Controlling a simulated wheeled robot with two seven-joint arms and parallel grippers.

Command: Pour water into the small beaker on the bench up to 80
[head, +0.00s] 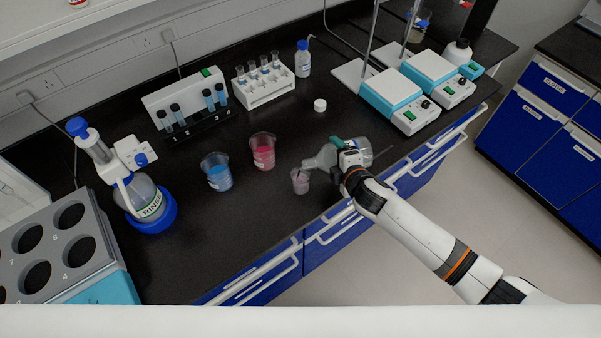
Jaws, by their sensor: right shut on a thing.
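The small beaker (300,181) stands upright on the black bench (262,215) near its front edge. Something pale pinkish shows in it, but I cannot read its level or marks. My right gripper (346,156) is shut on a clear glass bottle (325,158), just right of the beaker. The bottle is tilted on its side with its neck pointing left, its mouth at or just above the beaker's rim. Whether liquid is flowing out is too small to tell. The gripper hides the bottle's middle. My left gripper is not in view.
A beaker of red liquid (262,151) and one of blue liquid (217,171) stand left of the small beaker. A white cap (320,105) lies behind it. Hotplate stirrers (391,93) stand at the back right, a bottle dispenser (146,199) at the left.

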